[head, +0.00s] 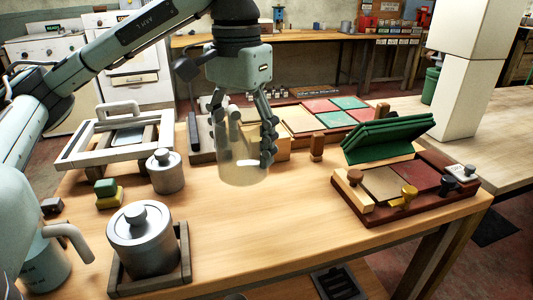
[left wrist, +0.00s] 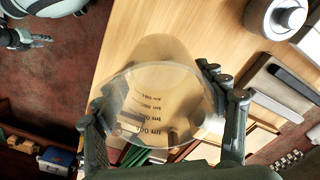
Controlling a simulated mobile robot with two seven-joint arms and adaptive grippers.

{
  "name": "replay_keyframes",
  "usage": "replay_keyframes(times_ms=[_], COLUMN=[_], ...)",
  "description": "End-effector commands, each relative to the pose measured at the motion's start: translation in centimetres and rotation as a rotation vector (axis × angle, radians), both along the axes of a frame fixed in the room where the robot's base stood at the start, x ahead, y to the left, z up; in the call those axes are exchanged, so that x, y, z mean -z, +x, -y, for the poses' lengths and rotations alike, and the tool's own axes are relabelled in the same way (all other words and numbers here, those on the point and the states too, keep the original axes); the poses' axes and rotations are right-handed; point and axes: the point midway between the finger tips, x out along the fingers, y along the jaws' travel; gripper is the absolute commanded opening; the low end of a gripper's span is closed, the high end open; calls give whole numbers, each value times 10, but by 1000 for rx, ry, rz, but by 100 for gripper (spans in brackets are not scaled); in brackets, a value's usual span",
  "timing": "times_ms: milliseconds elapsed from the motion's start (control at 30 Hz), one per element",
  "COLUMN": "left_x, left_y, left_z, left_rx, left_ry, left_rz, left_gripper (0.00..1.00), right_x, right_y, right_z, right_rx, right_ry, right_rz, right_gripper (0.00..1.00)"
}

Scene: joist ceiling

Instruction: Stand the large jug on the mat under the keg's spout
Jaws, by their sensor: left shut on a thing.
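A clear, see-through jug (head: 243,160) with dark volume marks is in my left gripper (head: 254,150), over the middle of the wooden table. The fingers are shut on it near its rim. It looks upright in the head view; I cannot tell whether its base touches the table. The left wrist view looks down on the jug (left wrist: 155,90) between the fingers (left wrist: 165,125). A second, greenish jug with a handle (head: 50,258) stands at the lower left, partly behind my arm. My right gripper (left wrist: 28,40) shows small in the left wrist view. I cannot make out a keg, spout or mat.
A lidded metal pot (head: 148,245) sits in a wooden tray (head: 183,262) at the front. A smaller canister (head: 166,172) stands behind it. A white frame (head: 85,148) is at the back left. A dark red board (head: 408,185) with knobs is at the right. The table's front middle is clear.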

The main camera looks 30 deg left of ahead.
Motion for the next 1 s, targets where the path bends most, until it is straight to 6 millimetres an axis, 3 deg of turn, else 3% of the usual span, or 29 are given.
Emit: replay_keyframes(times_ms=[67,300,500,767,1000], left_x=[9,41,60,75,107], left_y=[9,56,89,99,99], left_z=[-5,-30,-48,-54,-53], left_rx=[-3,-5,-4,0,0], left_ry=[-1,-2,0,2,1], left_rz=[-3,-5,-2,-2,-1], left_gripper=[14,14,14,14,14], right_x=[1,-26,-22,-18,-17], right_y=[-6,-7,-6,-5,-5], right_z=[0,1,1,1,1], right_rx=[0,0,0,1,0], right_ry=[-3,-15,-12,-11,-10], right_rz=[-11,5,0,2,2], right_gripper=[40,40,40,40,40])
